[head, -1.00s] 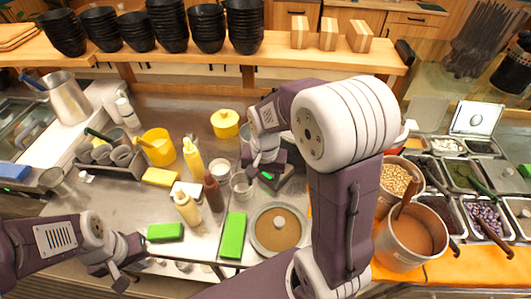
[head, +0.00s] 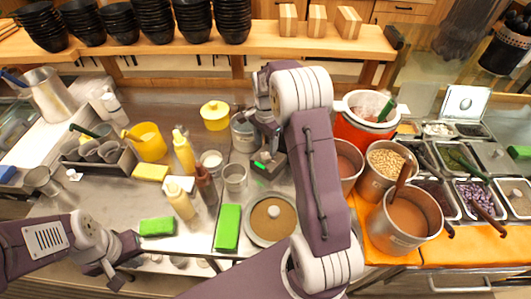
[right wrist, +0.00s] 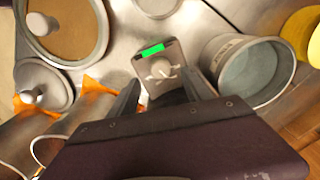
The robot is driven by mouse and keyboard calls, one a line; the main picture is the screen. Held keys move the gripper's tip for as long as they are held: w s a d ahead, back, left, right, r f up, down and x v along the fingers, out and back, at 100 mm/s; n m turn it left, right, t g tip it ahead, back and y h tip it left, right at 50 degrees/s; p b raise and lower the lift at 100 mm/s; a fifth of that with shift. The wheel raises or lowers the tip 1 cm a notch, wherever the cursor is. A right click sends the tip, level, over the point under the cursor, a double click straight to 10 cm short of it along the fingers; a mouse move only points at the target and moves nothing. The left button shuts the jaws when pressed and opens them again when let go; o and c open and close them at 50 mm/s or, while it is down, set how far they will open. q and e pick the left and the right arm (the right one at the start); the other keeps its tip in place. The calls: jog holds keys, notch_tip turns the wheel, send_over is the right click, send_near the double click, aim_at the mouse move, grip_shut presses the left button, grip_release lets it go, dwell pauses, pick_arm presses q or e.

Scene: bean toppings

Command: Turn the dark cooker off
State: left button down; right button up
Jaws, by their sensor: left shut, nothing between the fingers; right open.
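The dark cooker's control block (head: 274,166) sits on the steel counter below my right gripper, partly hidden by it. In the right wrist view the block (right wrist: 137,62) shows a bright green bar (right wrist: 152,49) and a pale round knob (right wrist: 160,69). My right gripper (head: 262,148) is open; its fingers (right wrist: 163,92) reach toward the knob from either side, and I cannot tell whether they touch it. My left gripper (head: 117,268) is shut and empty near the counter's front left edge.
A grey metal pot (head: 244,134) stands close beside the control block. A brown-filled round pan (head: 270,222) lies in front of it. A red cooker (head: 357,132) and bean pots (head: 386,184) stand to the right. Bottles (head: 183,152) and green sponges (head: 228,228) stand to the left.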

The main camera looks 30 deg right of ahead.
aim_at(266, 155)
notch_tip(266, 155, down, 5)
jog(key=shift+c, duration=0.4)
grip_shut()
jog(key=shift+n+p, duration=0.3)
jog(key=n+p, duration=0.1)
jog(key=n, duration=0.2)
jog(key=shift+r, duration=0.15)
jog(key=n+p, duration=0.1)
jog(key=n, duration=0.4)
jog(key=shift+d, duration=0.1)
jog(key=shift+n, duration=0.3)
